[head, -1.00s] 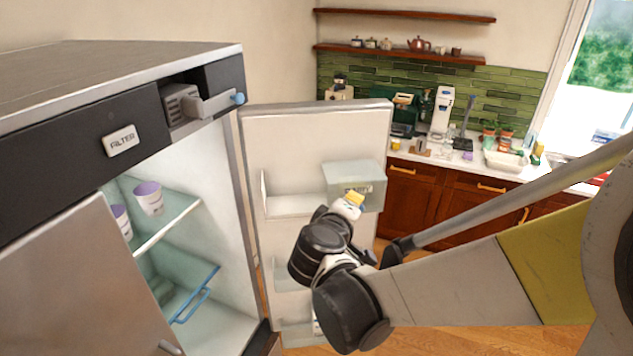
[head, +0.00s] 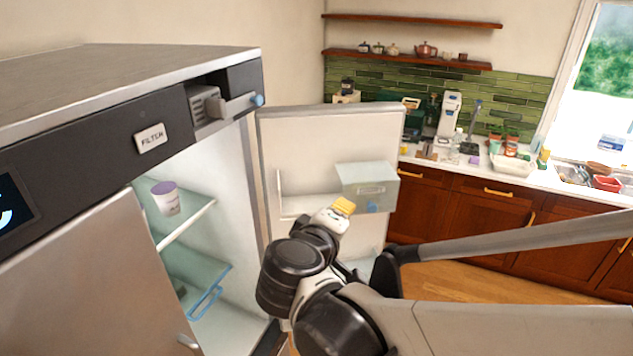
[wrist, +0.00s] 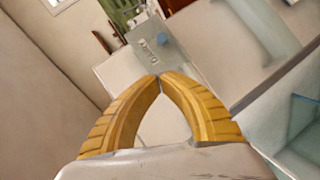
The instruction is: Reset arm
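My gripper (head: 342,207) shows in the head view in front of the open door of the cooling cabinet, with its yellow fingers pointing away toward the door. In the wrist view my gripper (wrist: 159,78) has its two ribbed yellow fingers meeting at the tips, with nothing held between them. The open door (head: 330,135) has a pale bin (head: 368,180) with a blue knob on its inner side. The bin (wrist: 150,48) also shows beyond the fingertips in the wrist view. My gripper appears apart from the door and the bin.
The cabinet (head: 150,145) stands open at the left. A white and purple cup (head: 166,198) sits on its upper glass shelf, and a blue-edged rack (head: 207,302) lies below. A counter (head: 470,165) with bottles, jars and a dish rack runs along the back right. Wooden floor shows before it.

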